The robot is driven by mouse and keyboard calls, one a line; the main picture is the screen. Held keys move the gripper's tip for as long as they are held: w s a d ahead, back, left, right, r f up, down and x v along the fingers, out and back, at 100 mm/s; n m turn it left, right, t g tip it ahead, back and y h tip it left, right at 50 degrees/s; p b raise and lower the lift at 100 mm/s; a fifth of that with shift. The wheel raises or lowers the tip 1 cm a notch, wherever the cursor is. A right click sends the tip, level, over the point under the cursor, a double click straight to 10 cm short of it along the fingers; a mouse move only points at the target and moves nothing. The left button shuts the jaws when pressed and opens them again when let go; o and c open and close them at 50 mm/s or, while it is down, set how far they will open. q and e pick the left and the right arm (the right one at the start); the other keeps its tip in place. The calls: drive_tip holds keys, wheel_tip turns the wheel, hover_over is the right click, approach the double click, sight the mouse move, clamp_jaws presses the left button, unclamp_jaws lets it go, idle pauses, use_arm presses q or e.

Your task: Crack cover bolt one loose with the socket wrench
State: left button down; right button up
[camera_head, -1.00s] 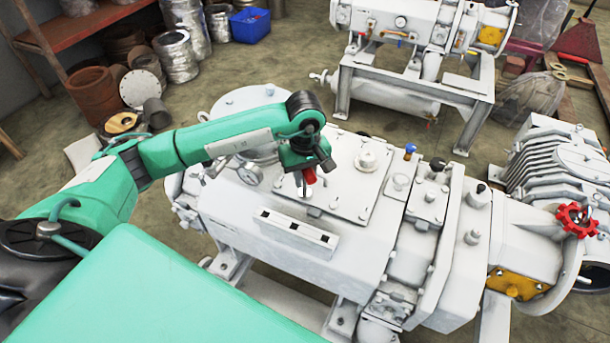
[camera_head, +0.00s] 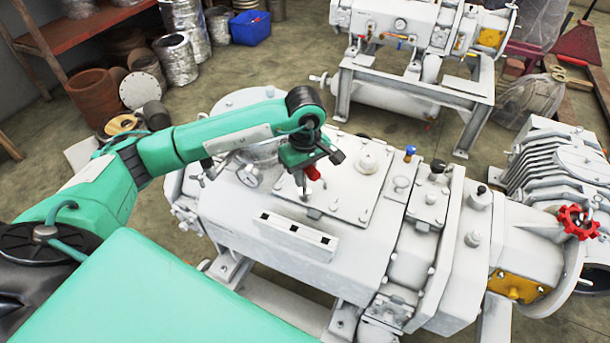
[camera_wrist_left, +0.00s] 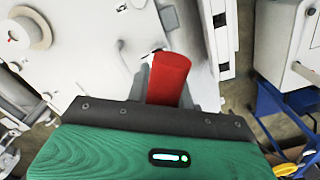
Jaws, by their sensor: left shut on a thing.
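My left gripper (camera_head: 312,168) is shut on the red handle (camera_head: 312,173) of the socket wrench, over the near left part of the pump's cover plate (camera_head: 345,200). A short metal piece shows below the handle and reaches down toward the plate. In the left wrist view the red handle (camera_wrist_left: 169,78) sits between the two fingers (camera_wrist_left: 168,88). The wrench's lower end is mostly hidden there. Cover bolt one cannot be made out under the tool, so I cannot tell whether the socket is on it. My right gripper is not in view.
A white block with black squares (camera_head: 297,234) stands on the near side of the pump body. A gauge (camera_head: 248,176) is left of the gripper. A large round fitting (camera_head: 367,160) and a blue-topped fitting (camera_head: 410,152) rise to the right. A red handwheel (camera_head: 578,222) is farther right.

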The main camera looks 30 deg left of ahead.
sight(306, 170)
use_arm(q)
drive_tip(key=shift+r+p, duration=0.6)
drive_tip(key=shift+r, duration=1.3)
drive_tip(key=shift+s+d+f+m, duration=0.1)
drive_tip(key=shift+s+d+m, duration=0.2)
drive_tip(key=shift+m, duration=0.25)
drive_tip(key=shift+s+d+f+m, duration=0.15)
drive_tip(key=shift+s+m, duration=0.2)
drive_tip(key=shift+m, duration=0.2)
drive_tip(key=s+d+m, duration=0.3)
drive_tip(key=s+m, duration=0.3)
drive_tip(key=m, duration=0.4)
drive_tip(key=shift+d+f, duration=0.2)
drive_tip(key=shift+f, duration=0.1)
